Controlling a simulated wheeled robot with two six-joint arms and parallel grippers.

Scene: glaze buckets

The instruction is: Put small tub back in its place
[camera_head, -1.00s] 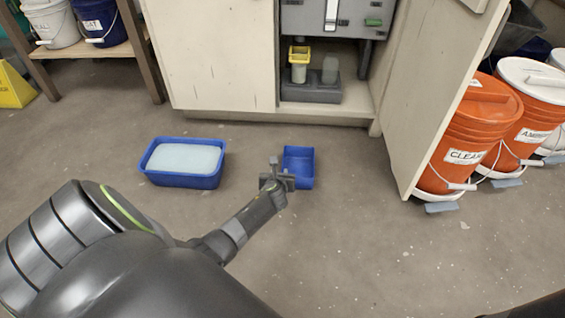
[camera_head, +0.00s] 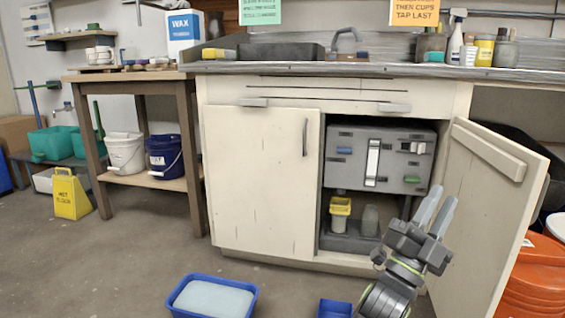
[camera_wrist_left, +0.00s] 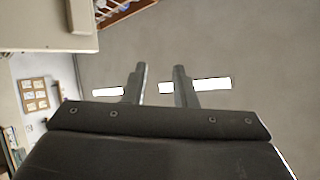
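A small blue tub (camera_head: 335,309) is on the floor in front of the cabinet, cut off by the bottom edge of the head view. A larger blue tub (camera_head: 177,304) filled with something pale stands to its left. My left gripper (camera_head: 443,194) is raised in front of the cabinet's open right side, its fingers pointing up, to the right of the small tub and above it. The left wrist view shows its two fingers (camera_wrist_left: 160,68) apart with nothing between them. My right gripper is in neither view.
The open cabinet door (camera_head: 492,215) stands to the right of my gripper. Inside are a grey panel unit (camera_head: 350,165), a yellow-topped container (camera_head: 340,207) and a translucent cup (camera_head: 370,220). Orange buckets (camera_head: 535,280) stand at far right.

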